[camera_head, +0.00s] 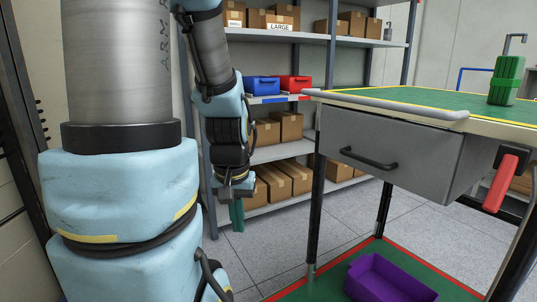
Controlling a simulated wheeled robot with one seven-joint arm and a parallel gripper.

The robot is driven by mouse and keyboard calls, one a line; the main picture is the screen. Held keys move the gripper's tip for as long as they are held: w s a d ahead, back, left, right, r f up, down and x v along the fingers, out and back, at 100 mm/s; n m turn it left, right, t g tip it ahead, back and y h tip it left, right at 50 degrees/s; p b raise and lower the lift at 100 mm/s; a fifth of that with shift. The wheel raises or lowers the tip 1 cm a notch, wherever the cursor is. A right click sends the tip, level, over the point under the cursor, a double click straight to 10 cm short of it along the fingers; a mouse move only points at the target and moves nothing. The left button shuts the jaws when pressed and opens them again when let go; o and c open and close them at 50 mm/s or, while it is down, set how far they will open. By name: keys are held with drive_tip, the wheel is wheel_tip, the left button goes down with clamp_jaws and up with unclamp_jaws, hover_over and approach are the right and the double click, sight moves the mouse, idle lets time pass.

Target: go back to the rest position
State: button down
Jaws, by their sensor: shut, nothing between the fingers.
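My gripper (237,218) hangs at the end of my arm, left of the middle of the picture, and points down. Its fingers look teal and are close together, with nothing seen between them. It is in front of the shelf rack and left of the workbench, apart from the drawer front. My light blue and grey arm fills much of the left side and hides what is behind it.
A workbench (400,97) with a grey drawer (385,150) stands at right. A green object (506,82) is on top; a purple bin (385,280) is below. The shelf rack (280,156) behind holds boxes, a blue bin (262,86) and a red bin (294,84).

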wheel_tip(320, 180, up, 18)
drive_tip(key=p, duration=1.5)
